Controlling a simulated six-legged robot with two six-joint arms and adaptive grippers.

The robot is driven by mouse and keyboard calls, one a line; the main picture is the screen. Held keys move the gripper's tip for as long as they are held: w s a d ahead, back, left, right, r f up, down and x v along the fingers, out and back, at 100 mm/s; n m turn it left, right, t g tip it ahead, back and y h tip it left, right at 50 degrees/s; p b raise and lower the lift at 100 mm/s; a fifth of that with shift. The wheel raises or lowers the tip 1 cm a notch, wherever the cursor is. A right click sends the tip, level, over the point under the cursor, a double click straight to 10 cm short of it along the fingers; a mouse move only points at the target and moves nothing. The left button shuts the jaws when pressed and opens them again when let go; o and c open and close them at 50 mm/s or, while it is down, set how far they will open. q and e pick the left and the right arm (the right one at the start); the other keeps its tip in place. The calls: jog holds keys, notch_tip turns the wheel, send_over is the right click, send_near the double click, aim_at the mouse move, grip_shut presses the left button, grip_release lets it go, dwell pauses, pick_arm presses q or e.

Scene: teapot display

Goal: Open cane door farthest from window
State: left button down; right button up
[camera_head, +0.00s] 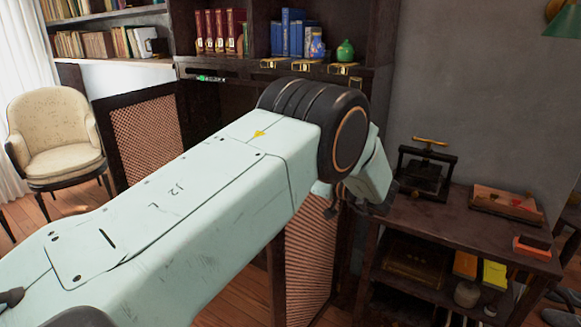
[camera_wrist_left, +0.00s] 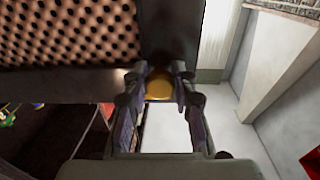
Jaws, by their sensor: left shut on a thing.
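Two cane doors show in the head view. One cane door (camera_head: 148,135) is at the left, nearer the curtained window. The other cane door (camera_head: 310,262), farthest from the window, is below my left wrist and partly hidden by my arm. In the left wrist view a cane panel (camera_wrist_left: 70,32) in a dark frame fills the upper left. My left gripper (camera_wrist_left: 160,80) is shut on a round brass knob (camera_wrist_left: 159,90) at the frame's edge. In the head view its fingers are mostly hidden behind the wrist. How far the far door stands open is unclear. My right gripper is not in view.
A dark side table (camera_head: 435,215) with a small press (camera_head: 425,170) and a wooden tray (camera_head: 507,202) stands close right of my wrist. A cream armchair (camera_head: 55,140) is at the left. Shelves with books (camera_head: 222,30) and a green vase (camera_head: 345,50) are above.

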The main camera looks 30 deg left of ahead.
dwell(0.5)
pick_arm(q)
jog(key=c, duration=1.1)
grip_release()
jog(key=shift+o, duration=0.2)
jog(key=d, duration=1.2)
jog(key=shift+s, duration=0.25)
